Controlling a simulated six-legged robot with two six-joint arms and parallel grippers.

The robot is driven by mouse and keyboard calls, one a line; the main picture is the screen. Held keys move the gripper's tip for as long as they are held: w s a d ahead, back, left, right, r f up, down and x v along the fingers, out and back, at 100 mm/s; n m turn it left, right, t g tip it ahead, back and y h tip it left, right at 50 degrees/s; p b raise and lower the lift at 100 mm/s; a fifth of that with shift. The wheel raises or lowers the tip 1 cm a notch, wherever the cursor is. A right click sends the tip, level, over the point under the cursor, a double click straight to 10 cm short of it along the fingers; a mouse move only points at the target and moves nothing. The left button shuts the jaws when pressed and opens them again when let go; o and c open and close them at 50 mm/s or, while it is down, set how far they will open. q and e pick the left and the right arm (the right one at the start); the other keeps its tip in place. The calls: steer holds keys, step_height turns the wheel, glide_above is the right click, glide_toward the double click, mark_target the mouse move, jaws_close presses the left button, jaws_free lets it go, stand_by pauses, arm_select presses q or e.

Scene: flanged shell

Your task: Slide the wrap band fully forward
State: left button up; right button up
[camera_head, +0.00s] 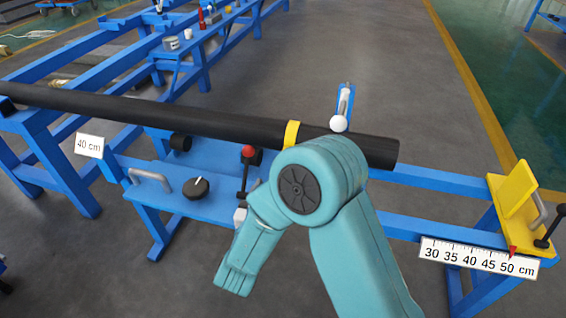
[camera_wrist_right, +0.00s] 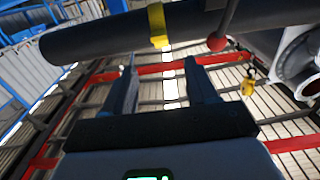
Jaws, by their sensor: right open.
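The wrap band (camera_head: 291,134) is a narrow yellow ring around the long black pipe (camera_head: 130,108), a short way in from the pipe's right end. In the right wrist view the band (camera_wrist_right: 157,25) shows beyond my fingertips. My right gripper (camera_wrist_right: 160,72) is open and empty, its two dark fingers apart and pointing toward the pipe near the band. They do not appear to touch it. In the head view my right arm's teal joint sits just in front of the pipe, below and right of the band, and the gripper cannot be made out. My left gripper is not in view.
A red-knobbed lever (camera_head: 247,152) stands close to the pipe, left of the band; its knob also shows in the wrist view (camera_wrist_right: 217,42). A white-balled lever (camera_head: 339,122) is behind the pipe. A yellow stop plate (camera_head: 518,205) and a centimetre scale (camera_head: 478,260) are right.

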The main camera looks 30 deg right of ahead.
steer(key=b+x, duration=0.1)
steer(key=x, duration=1)
steer(key=shift+w+d, duration=0.15)
steer(key=shift+d, duration=0.15)
